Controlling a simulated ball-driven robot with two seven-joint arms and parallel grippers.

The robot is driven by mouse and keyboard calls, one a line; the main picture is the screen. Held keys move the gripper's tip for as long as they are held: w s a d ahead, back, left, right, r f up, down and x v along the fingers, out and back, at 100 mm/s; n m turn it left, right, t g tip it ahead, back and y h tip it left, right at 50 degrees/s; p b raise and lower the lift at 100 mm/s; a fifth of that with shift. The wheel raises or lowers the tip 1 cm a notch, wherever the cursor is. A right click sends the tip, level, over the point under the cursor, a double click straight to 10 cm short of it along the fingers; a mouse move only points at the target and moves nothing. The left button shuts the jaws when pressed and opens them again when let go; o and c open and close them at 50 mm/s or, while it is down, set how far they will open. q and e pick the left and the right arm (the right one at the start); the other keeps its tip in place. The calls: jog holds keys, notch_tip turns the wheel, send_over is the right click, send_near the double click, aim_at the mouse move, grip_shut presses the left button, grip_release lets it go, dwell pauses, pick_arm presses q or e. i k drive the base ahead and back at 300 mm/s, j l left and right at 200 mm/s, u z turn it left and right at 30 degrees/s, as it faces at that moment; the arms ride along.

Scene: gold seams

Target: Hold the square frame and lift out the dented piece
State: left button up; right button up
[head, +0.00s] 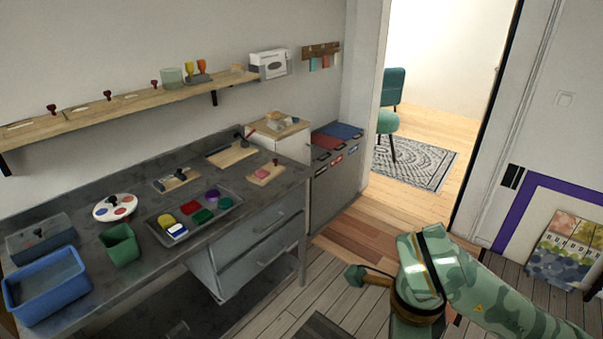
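I cannot make out a square frame with a dented piece in it on the workbench (90,246). A dark shallow tray (234,204) there holds several small coloured pieces, among them a yellow one (166,220), a red one (190,208), a purple one (211,196) and green ones (202,215). They are too small to show a dent. My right arm comes in from the right and bends down past the bottom edge; I see no gripper fingers on it. My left arm and gripper are out of view.
A blue bin (45,287), a green pot (120,245) and a round palette (115,207) stand on the bench's left part. A wall shelf (130,105) runs above it. Grey bins (335,178) stand past its far end. Wooden floor (345,240) lies open towards the doorway.

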aim_at(261, 175)
jog(key=i+z, duration=0.25)
jog(key=i, duration=0.4)
jog(key=i+z, duration=0.3)
jog(key=i, duration=0.35)
jog(key=i+l+u, duration=0.1)
jog(key=i+u, duration=0.2)
jog(key=i, duration=0.15)
jog(key=i+l+u, duration=0.15)
jog(key=i+u, duration=0.15)
jog(key=i, duration=0.15)
